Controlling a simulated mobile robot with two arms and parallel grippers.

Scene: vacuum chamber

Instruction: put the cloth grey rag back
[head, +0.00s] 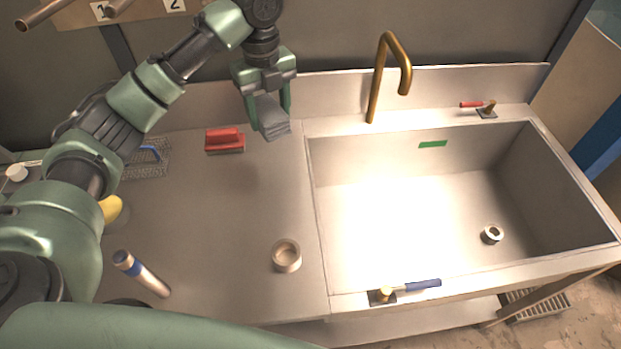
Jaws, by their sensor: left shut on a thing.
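The grey rag (273,121) is a small folded cloth. My left gripper (268,108) is shut on it and holds it at the back of the counter, just left of the sink's back left corner. Whether the rag touches the counter I cannot tell. My left arm comes in from the left and crosses over the left part of the counter. My right gripper does not show.
The sink (400,210) fills the right side, with a brass tap (385,75) behind it. On the counter are a red brush-like object (225,140), a round cup (286,256) and a metal cylinder (142,273). The counter's middle is clear.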

